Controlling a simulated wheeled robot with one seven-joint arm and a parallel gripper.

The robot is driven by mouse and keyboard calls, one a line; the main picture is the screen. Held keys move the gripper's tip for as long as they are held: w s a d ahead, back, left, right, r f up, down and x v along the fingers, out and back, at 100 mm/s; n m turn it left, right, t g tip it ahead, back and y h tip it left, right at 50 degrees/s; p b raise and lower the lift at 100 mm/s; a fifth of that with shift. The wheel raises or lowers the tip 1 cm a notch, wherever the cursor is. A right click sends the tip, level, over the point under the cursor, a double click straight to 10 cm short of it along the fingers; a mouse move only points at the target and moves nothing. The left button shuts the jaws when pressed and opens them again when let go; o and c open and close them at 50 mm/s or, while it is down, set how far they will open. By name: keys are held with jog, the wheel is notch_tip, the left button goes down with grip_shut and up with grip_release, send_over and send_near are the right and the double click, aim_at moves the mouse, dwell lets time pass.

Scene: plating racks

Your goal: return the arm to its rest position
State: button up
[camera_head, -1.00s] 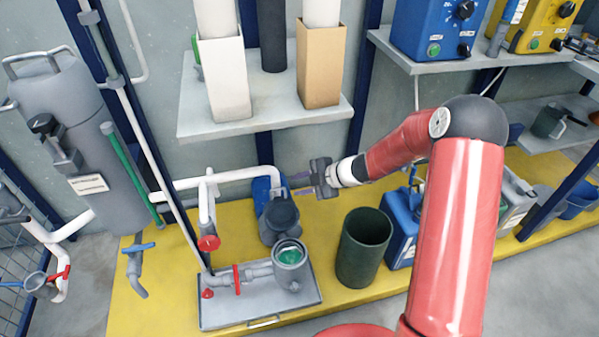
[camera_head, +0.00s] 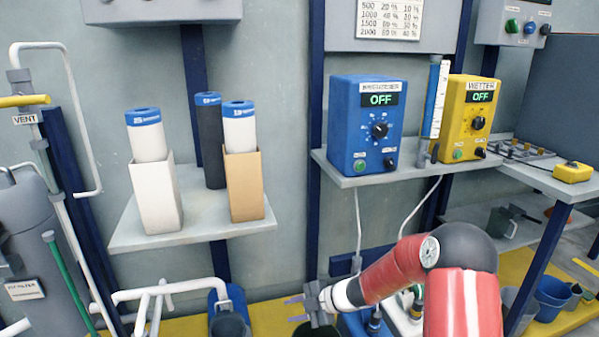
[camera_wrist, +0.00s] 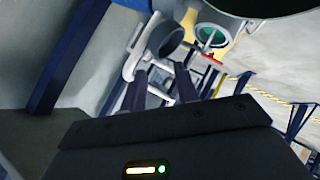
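My arm is bent, with its red forearm reaching left from the dark elbow at the lower right of the head view. My gripper (camera_head: 292,308) is at the lower middle, in front of the wall and below the shelves. Its two fingers point left, stand apart and hold nothing. In the wrist view the fingers (camera_wrist: 160,88) also show apart, with no object between them. Piping and a grey round vessel (camera_wrist: 166,40) lie beyond the fingertips.
A shelf (camera_head: 200,228) with upright boxed rolls is above left of the gripper. Another shelf (camera_head: 350,180) bears a blue unit (camera_head: 364,125) and a yellow unit (camera_head: 467,117). White pipes (camera_head: 170,288) stand at the lower left. A dark container (camera_head: 316,329) shows just below the gripper.

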jog(key=s+d+r+n+h, duration=0.3)
jog(key=s+r+n, duration=0.45)
jog(key=n, duration=0.55)
jog(key=s+d+r+n+h, duration=0.25)
jog(key=s+r+n, duration=0.55)
jog(key=n, duration=0.4)
jog(key=s+d+r+n+h, duration=0.1)
jog(key=s+d+r+n, duration=0.2)
jog(key=s+n, duration=0.2)
jog(key=s+d+r+n+t+h, duration=0.1)
jog(key=s+d+n, duration=0.3)
jog(key=n, duration=0.6)
jog(key=s+d+r+n+t+h, duration=0.1)
jog(key=s+d+r+n+h, duration=0.2)
jog(key=s+n, duration=0.4)
jog(key=shift+s+d+r+n, duration=0.15)
jog(key=shift+d+r+n, duration=0.15)
jog(key=shift+d+r, duration=0.4)
